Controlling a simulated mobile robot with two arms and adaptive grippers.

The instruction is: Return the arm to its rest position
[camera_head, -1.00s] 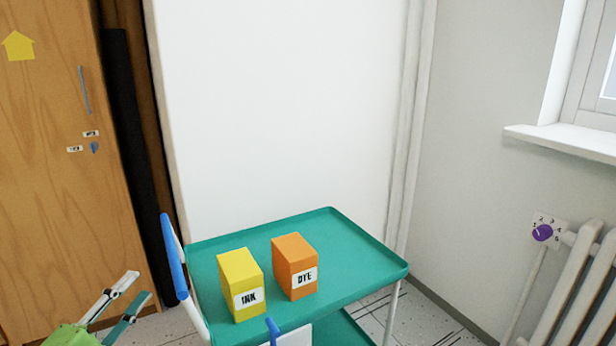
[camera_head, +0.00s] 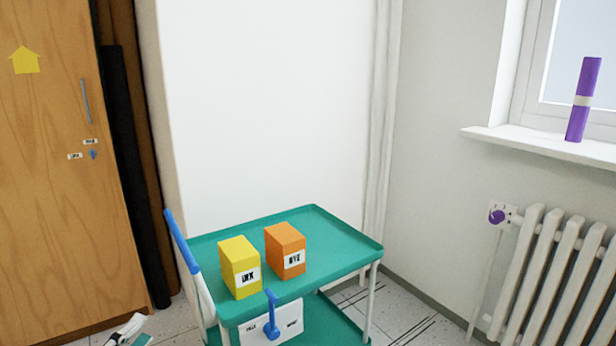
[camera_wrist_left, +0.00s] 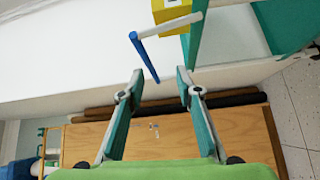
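My left gripper (camera_head: 130,338) barely shows at the bottom left edge of the head view, mostly cut off, left of the trolley. In the left wrist view its two fingers (camera_wrist_left: 160,82) stand apart with nothing between them. Beyond them that view shows a blue-ended trolley handle (camera_wrist_left: 143,55) and the wooden cabinet (camera_wrist_left: 185,135). My right gripper is not in view.
The green trolley (camera_head: 330,242) carries a yellow INK box (camera_head: 238,272) and an orange box (camera_head: 284,249). Its blue push handle (camera_head: 180,242) faces the cabinet (camera_head: 50,190). A radiator (camera_head: 545,280) and a purple tube (camera_head: 582,100) on the sill stand right.

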